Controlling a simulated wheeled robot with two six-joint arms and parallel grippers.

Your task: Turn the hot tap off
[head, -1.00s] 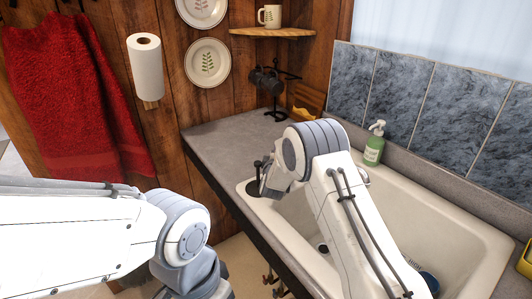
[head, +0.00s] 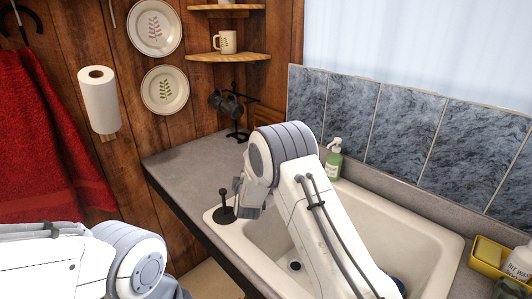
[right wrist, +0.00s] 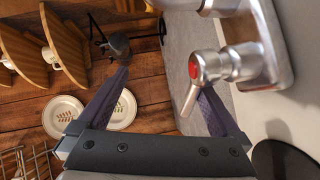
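The hot tap (right wrist: 205,72) is a silver tap with a red-marked knob and a short lever, seen close up in the right wrist view. My right gripper (right wrist: 165,82) is open, with its two dark fingers spread apart. The tap's lever overlaps the right-hand finger in that view; I cannot tell whether they touch. In the head view my right arm reaches over the white sink (head: 375,222) and hides the tap and the gripper's fingers. My left arm shows at the lower left of the head view, but its gripper is out of frame.
A green soap bottle (head: 333,160) stands behind the sink. A black upright piece (head: 224,207) is at the sink's near left corner. A mug rack (head: 236,110) stands on the grey counter (head: 190,160). A yellow caddy (head: 488,257) sits at the right.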

